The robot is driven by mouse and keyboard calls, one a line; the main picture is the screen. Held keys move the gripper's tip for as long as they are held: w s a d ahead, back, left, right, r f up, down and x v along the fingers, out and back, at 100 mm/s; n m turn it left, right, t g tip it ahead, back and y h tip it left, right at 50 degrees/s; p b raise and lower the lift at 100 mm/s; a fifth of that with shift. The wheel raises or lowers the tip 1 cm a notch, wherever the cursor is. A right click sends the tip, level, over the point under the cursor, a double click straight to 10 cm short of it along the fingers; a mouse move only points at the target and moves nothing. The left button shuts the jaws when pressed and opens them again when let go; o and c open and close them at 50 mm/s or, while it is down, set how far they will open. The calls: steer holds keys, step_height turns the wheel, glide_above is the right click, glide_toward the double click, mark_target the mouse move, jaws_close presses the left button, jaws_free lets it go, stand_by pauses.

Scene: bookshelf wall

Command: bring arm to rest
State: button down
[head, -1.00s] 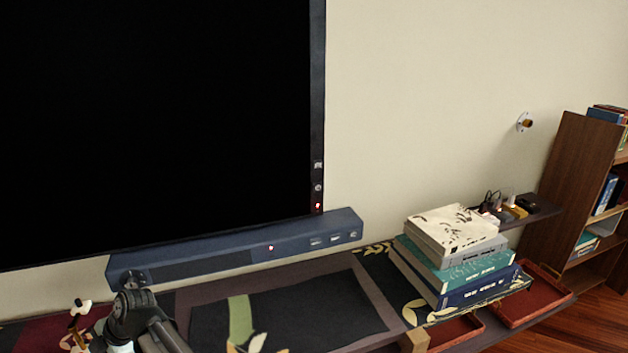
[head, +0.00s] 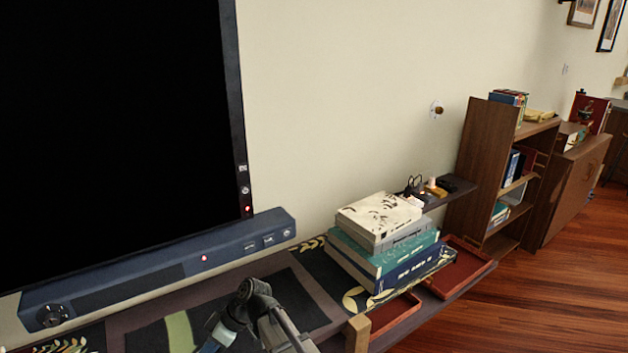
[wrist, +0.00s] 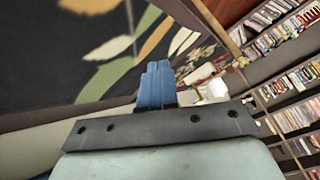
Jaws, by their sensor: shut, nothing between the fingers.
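My gripper (wrist: 156,84) shows in the wrist view with its blue fingers pressed together and nothing between them. Beyond the fingers is a dark patterned surface with leaf and flower shapes (wrist: 120,47). In the head view my arm rises at the bottom centre, bent at a dark joint, in front of the low console (head: 140,335). The fingertips are not visible in the head view.
A large black screen (head: 110,120) and blue soundbar (head: 160,262) are behind my arm. A stack of books (head: 385,245) and red trays (head: 462,270) lie to the right. A wooden bookshelf (head: 478,165) stands farther right; open wooden floor (head: 540,290) lies before it.

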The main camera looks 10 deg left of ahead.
steer(key=w+d+m, duration=0.1)
steer(key=d, duration=0.2)
steer(key=w+d+m, duration=0.1)
steer(key=d+m, duration=0.1)
steer(key=d, duration=0.1)
steer(key=w+d+f+m+y, duration=0.1)
steer(key=d, duration=0.2)
steer(key=shift+w+d+f+m, duration=0.1)
steer(key=shift+w+d+m, duration=0.2)
steer(key=shift+w, duration=0.1)
steer(key=d+f+m+h, duration=0.2)
steer(key=d+f+m, duration=0.6)
steer(key=d+f, duration=0.95)
steer(key=s+d+f+m+h, duration=0.2)
steer(key=s+d+f, duration=0.4)
steer(key=s+d, duration=0.2)
steer(key=s+d+f+m+g+h, duration=0.1)
steer(key=s+d+f+m+h, duration=0.1)
steer(key=s+d+f, duration=0.4)
steer(key=s+d+f+m+h, duration=0.1)
steer(key=s+d+f+m, duration=0.1)
steer(key=s+d+f, duration=0.4)
steer(key=s+d, duration=0.3)
steer(key=d, duration=0.4)
steer(key=shift+s+d+f+m+g+h, duration=0.2)
steer(key=shift+s+m+g+h, duration=0.1)
steer(key=shift+h, duration=0.1)
